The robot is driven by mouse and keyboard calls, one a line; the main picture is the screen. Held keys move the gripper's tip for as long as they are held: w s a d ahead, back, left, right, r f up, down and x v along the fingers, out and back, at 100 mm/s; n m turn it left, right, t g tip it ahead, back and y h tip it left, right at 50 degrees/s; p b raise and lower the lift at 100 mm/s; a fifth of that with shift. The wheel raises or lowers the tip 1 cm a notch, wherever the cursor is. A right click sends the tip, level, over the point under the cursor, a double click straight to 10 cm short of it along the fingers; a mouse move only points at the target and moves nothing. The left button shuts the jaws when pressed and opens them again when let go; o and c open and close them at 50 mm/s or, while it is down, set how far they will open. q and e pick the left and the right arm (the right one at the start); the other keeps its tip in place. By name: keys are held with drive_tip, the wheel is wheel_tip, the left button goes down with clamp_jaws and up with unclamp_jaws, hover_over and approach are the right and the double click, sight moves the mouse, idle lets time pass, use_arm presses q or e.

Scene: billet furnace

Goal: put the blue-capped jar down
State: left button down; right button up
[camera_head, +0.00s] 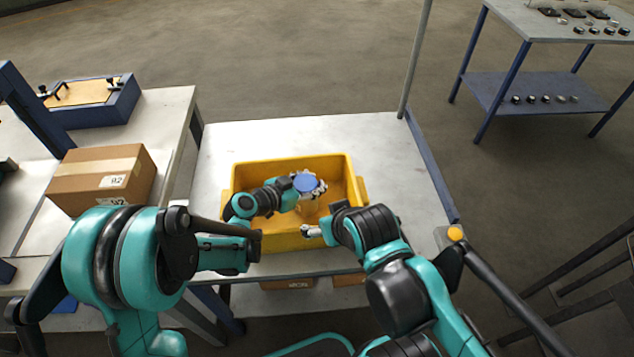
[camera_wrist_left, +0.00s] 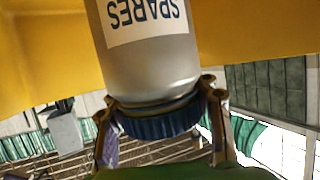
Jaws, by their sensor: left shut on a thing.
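The blue-capped jar (camera_head: 306,182) is at the yellow crate (camera_head: 245,171) in the head view, its blue cap facing up. My left gripper (camera_head: 309,187) is shut around the cap. In the left wrist view the grey jar (camera_wrist_left: 150,65) carries a white label reading "SPARES", and the fingers of my left gripper (camera_wrist_left: 163,106) grip both sides of its ribbed blue cap (camera_wrist_left: 160,124). The jar's base is out of view, so I cannot tell whether it touches the crate floor. My right gripper (camera_head: 313,231) is at the crate's near rim; its fingers are too small to read.
The crate stands on a grey table (camera_head: 400,180) with bare surface around it. A cardboard box (camera_head: 100,180) sits on the left bench. A post (camera_head: 415,60) rises at the table's far right corner. A blue-legged shelf table (camera_head: 540,95) stands at the back right.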

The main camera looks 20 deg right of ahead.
use_arm(q)
drive_tip(key=shift+w+d+f, duration=0.1)
drive_tip(key=shift+d+f, duration=0.05)
drive_tip(key=shift+f, duration=0.1)
drive_tip(key=shift+a+r, duration=0.2)
drive_tip(key=shift+a, duration=0.05)
drive_tip(key=shift+d+f+b, duration=0.1)
drive_tip(key=shift+f+b, duration=0.2)
drive_tip(key=shift+f, duration=0.35)
drive_tip(key=c, duration=0.6)
unclamp_jaws()
drive_tip(key=shift+c, duration=0.2)
